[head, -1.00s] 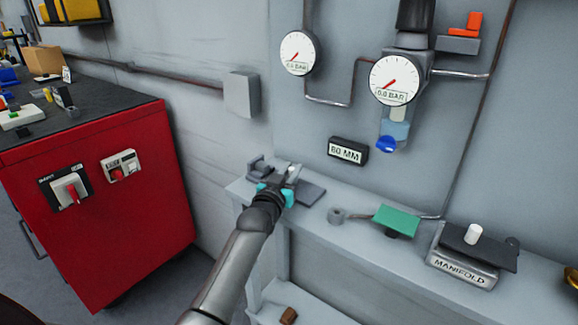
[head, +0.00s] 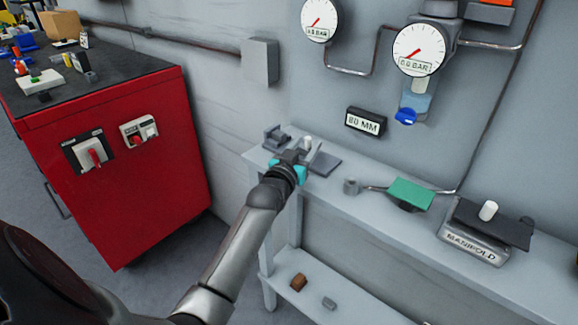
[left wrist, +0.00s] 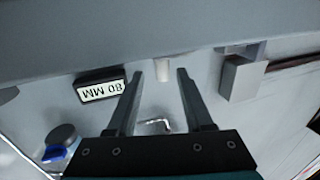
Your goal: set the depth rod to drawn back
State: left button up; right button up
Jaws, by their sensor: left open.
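A short white peg (head: 307,143), which may be the depth rod's handle, stands up there. My left gripper (head: 293,156) is at the fixture and partly hides it. In the left wrist view the open fingers (left wrist: 160,75) appear on either side of the white peg (left wrist: 163,68); contact cannot be made out. A black display (head: 365,122) on the wall reads 80 MM; it shows upside down in the left wrist view (left wrist: 100,89). My right gripper is out of view.
On the bench (head: 345,210) to the right are a green plate (head: 410,194) and the MANIFOLD block (head: 472,245). Gauges (head: 419,49) and pipes are on the wall above. A red cabinet (head: 120,185) stands at left, with floor between it and the bench.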

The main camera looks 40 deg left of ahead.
pick_arm(q)
jog(key=s+d+p, duration=0.2)
jog(key=s, duration=1)
jog(key=shift+s+d, duration=0.15)
